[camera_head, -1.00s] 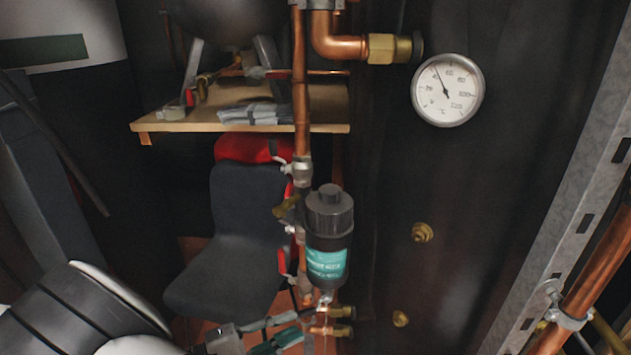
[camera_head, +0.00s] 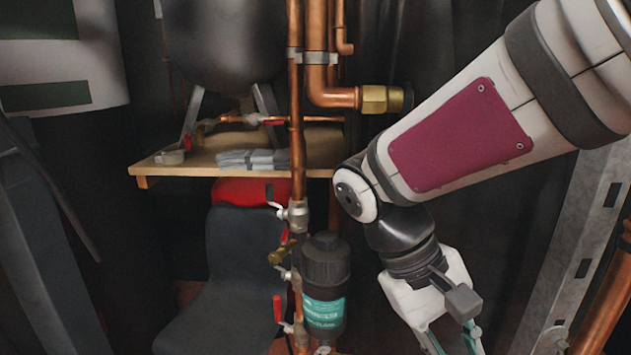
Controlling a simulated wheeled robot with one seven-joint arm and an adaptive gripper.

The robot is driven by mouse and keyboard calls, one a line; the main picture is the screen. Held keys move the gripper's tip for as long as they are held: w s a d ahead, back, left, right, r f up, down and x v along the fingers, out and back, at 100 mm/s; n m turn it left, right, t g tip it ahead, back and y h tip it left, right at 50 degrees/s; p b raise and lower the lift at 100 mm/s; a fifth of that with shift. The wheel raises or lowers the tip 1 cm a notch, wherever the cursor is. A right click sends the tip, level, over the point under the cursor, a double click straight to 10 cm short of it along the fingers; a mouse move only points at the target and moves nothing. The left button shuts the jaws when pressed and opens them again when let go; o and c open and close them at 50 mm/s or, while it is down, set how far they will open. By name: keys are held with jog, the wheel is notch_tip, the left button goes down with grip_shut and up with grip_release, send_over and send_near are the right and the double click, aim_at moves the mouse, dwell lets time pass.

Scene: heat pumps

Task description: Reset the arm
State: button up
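My arm crosses the right half of the head view, white with a dark red panel. My gripper (camera_head: 452,343) hangs below its wrist, pointing down at the bottom edge, right of the black and teal filter canister (camera_head: 324,285). Two fingers with teal parts show with a gap between them; their tips are cut off by the frame. I see nothing held between the visible parts. My arm covers the spot where the dial gauge was.
Copper pipes (camera_head: 297,120) with valves and red-handled levers run down the middle. A wooden shelf (camera_head: 200,160) with grey cloths stands behind, above a dark chair (camera_head: 240,250). A metal frame post (camera_head: 565,250) stands at the right.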

jog(key=s+d+r+m+t+y, duration=0.1)
jog(key=s+m+t+y, duration=0.15)
jog(key=s, duration=0.45)
jog(key=s+d+r+m+t+y, duration=0.1)
jog(key=s+t+y, duration=0.15)
jog(key=s, duration=0.35)
notch_tip(320, 180, up, 19)
jog(key=t+p, duration=0.2)
jog(key=p, duration=1.5)
jog(key=shift+n+y, duration=0.3)
jog(key=shift+n, duration=0.05)
jog(key=shift+w+d+f, duration=0.1)
